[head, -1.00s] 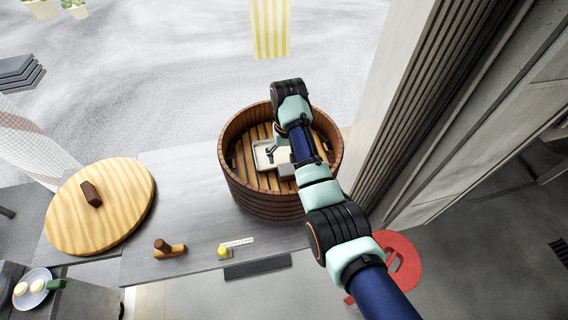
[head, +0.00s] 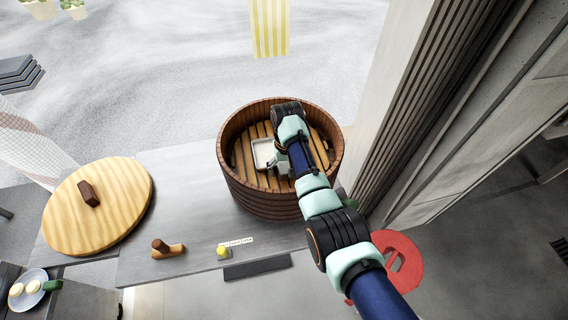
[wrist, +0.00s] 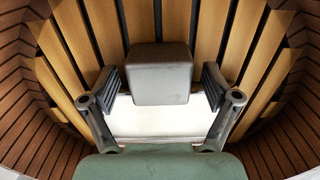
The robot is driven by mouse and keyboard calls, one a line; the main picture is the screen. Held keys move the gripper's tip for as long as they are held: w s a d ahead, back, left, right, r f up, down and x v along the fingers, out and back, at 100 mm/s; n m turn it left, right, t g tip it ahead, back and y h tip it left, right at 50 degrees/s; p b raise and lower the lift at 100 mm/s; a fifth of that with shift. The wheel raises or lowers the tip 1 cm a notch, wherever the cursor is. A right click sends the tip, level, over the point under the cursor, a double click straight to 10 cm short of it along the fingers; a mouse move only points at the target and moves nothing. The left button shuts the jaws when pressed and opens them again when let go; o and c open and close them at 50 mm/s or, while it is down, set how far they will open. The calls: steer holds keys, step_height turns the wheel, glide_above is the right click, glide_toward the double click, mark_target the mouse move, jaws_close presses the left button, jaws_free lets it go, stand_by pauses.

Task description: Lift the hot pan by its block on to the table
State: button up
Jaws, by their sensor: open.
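The pan (head: 264,152) is a pale, shallow rectangular tray on the slatted floor inside the round wooden steamer tub (head: 238,190). Its grey block (wrist: 160,73) shows in the wrist view between my gripper's two fingers, with a gap on each side. The white pan (wrist: 160,118) lies below the block in that view, partly hidden by my gripper. My gripper (wrist: 160,88) is open and down inside the tub. In the head view my arm hides the block and much of the gripper. The grey table (head: 180,200) carries the tub.
A round wooden lid (head: 110,215) with a brown handle lies on the table's left. A small wooden peg piece (head: 167,249) and a yellow knob (head: 223,252) sit near the front edge. The tub wall surrounds my gripper. Table left of the tub is clear.

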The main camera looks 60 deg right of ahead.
steer(key=c, duration=1.6)
steer(key=shift+r, duration=0.1)
step_height(320, 180, up, 20)
steer(key=p, duration=0.9)
steer(key=shift+p, duration=0.4)
steer(key=o, duration=0.8)
jaws_close()
